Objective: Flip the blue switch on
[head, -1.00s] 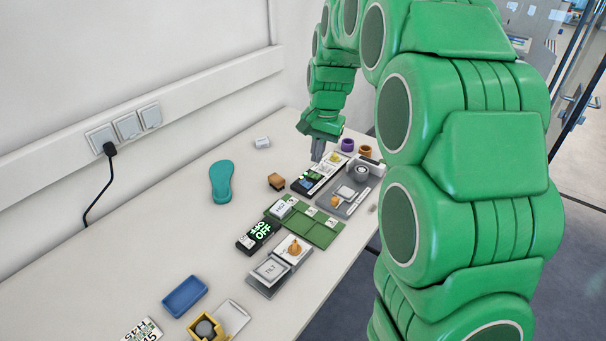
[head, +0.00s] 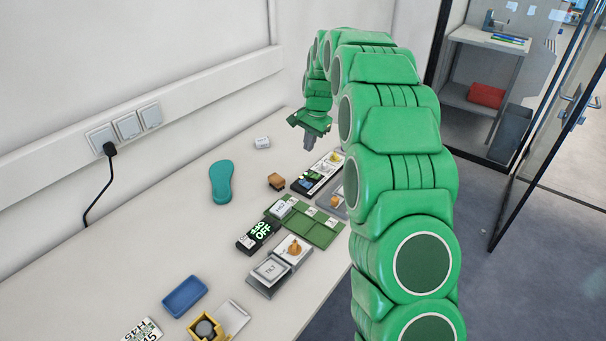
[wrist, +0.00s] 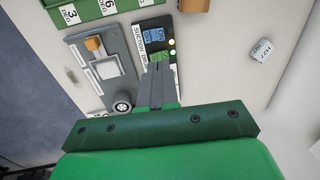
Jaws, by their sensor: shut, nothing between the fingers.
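The blue switch (wrist: 154,35) is a small blue patch with ON and OFF lettering on a black panel (wrist: 141,28) marked as a suction unit in the wrist view. A green patch (wrist: 160,55) lies beside it, partly covered by my fingers. In the head view the panel (head: 307,184) lies on the table, its blue part too small to read. My gripper (wrist: 159,67) is shut and empty, its tips close to the green patch in the picture. In the head view my gripper (head: 309,146) hangs above the table, behind the panel. I cannot tell the switch's position.
A grey unit with an orange knob (wrist: 93,44) stands beside the panel. A green tray (head: 322,236), a brown block (head: 277,181) and a teal insole (head: 221,181) are nearby. A small white block (head: 262,142) lies at the back. The table's left side is mostly clear.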

